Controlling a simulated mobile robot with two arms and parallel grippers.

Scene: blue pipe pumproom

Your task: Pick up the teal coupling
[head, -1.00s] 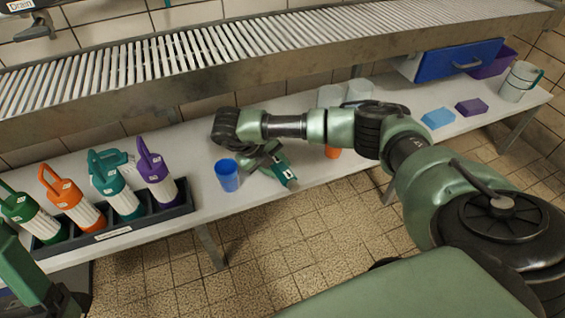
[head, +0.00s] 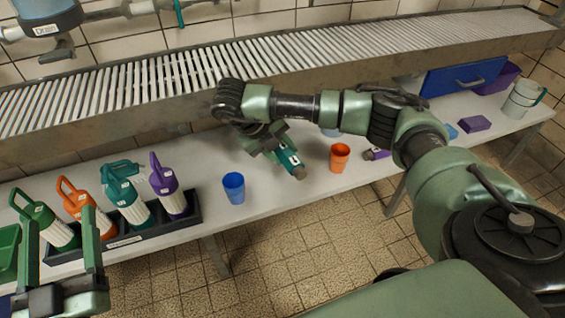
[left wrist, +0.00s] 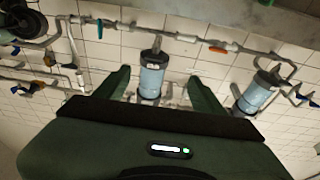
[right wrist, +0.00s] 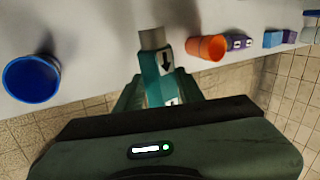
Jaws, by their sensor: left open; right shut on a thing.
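The teal coupling (head: 291,161) has a grey end and a white label, and sits at my right gripper (head: 272,150) over the white bench. In the right wrist view the coupling (right wrist: 152,72) stands between the fingers of the right gripper (right wrist: 157,97), which is shut on it; its label bears a black arrow. Its lower part is hidden by the gripper body. Whether it touches the bench is not clear. My left gripper (head: 61,222) is open and empty at the lower left, in front of the bottle rack. The left wrist view shows wall pipes between its fingers (left wrist: 150,85).
A blue cup (head: 233,188) and an orange cup (head: 340,157) stand on the bench (head: 215,152) either side of the coupling. A black rack (head: 190,216) holds several handled bottles at left. A purple-and-grey piece (head: 376,154) lies right of the orange cup. A slatted shelf (head: 150,93) runs above.

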